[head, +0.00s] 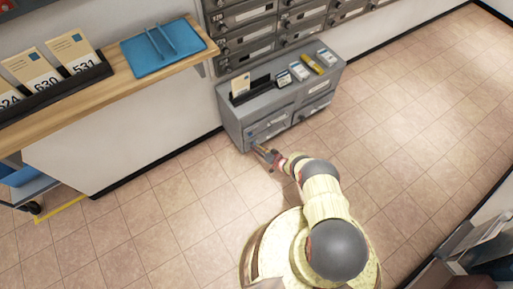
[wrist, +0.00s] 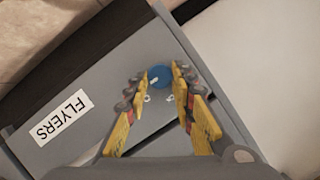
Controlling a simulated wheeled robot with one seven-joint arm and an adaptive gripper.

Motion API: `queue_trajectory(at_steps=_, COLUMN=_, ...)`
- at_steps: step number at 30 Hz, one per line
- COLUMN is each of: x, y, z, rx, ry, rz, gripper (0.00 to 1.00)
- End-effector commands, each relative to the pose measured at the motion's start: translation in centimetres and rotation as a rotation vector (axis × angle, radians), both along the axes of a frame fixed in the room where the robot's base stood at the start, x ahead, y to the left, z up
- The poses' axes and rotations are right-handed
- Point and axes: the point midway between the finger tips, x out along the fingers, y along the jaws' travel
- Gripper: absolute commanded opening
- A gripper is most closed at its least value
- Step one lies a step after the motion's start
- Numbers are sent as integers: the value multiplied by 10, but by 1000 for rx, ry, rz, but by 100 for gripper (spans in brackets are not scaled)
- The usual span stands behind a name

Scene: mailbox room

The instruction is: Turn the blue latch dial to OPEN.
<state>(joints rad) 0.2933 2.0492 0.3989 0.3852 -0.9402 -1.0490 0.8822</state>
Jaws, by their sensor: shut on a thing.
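The blue latch dial (wrist: 159,76) is round and sits on a grey panel between my fingertips in the wrist view. A short pale mark shows on its face; small white marks on the panel are too small to read. My gripper (wrist: 157,84) has yellow fingers with dark tips, shut on the dial from both sides. In the head view my gripper (head: 264,153) reaches the lower front of a grey cabinet (head: 232,120), and the dial is too small to make out there.
A white FLYERS label (wrist: 62,119) is on the grey panel. Boxes and cards (head: 299,71) stand on the cabinet top, below wall mailboxes (head: 245,35). A wooden counter (head: 100,82) with a blue tray (head: 150,58) is at the left. The tiled floor (head: 420,120) at the right is clear.

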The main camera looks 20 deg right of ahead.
Motion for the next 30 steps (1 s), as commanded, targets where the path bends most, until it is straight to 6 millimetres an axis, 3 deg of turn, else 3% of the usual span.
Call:
queue_trajectory(at_steps=16, x=1, y=0, z=0, rx=20, ry=6, rz=-2, gripper=0)
queue_trajectory(at_steps=17, x=1, y=0, z=0, rx=21, ry=6, rz=-1, gripper=27)
queue_trajectory(at_steps=26, x=1, y=0, z=0, rx=20, ry=7, rz=0, gripper=44)
queue_trajectory(at_steps=30, x=0, y=0, z=0, rx=20, ry=7, rz=0, gripper=44)
